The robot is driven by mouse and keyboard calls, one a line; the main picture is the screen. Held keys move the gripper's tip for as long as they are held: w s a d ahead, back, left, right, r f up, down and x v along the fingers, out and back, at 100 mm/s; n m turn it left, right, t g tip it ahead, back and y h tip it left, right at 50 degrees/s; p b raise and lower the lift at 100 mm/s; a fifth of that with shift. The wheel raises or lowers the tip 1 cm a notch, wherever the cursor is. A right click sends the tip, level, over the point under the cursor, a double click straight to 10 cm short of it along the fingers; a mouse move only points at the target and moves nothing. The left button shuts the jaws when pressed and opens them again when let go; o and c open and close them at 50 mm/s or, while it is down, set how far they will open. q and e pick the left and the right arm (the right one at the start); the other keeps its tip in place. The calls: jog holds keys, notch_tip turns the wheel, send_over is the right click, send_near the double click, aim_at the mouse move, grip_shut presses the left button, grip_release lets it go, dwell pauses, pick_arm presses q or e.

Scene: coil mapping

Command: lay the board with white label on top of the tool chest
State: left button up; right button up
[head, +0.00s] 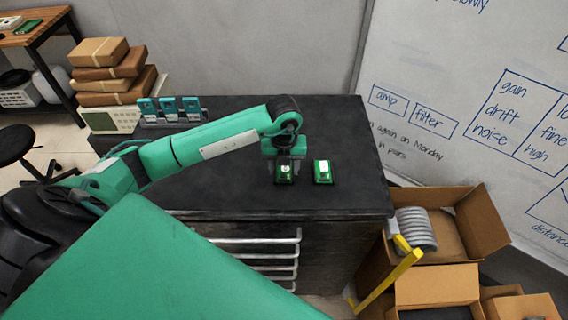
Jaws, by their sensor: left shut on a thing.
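The tool chest (230,190) is black, with a flat dark top and silver drawer handles on its front. My left gripper (284,165) points down over the right part of the top. It is shut on a small green board (285,180) with a whitish patch, partly hidden by the fingers. Whether this board touches the top is hard to tell. A second green board (322,179) with a clear white label lies on the top just right of the gripper, apart from it. My right gripper is out of view.
Several teal devices (169,109) stand at the chest's back left. Stacked brown parcels (105,70) are beyond them. Open cardboard boxes (436,285), a grey coil (415,228) and a yellow bar (390,279) are right of the chest. The top's right end is clear.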

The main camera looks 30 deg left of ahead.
aim_at(284, 169)
pick_arm(q)
jog(key=shift+f, duration=0.15)
jog(key=o, duration=1)
jog(key=shift+c, duration=0.2)
notch_tip(284, 169, up, 12)
jog(key=b, duration=0.4)
jog(key=shift+r, duration=0.2)
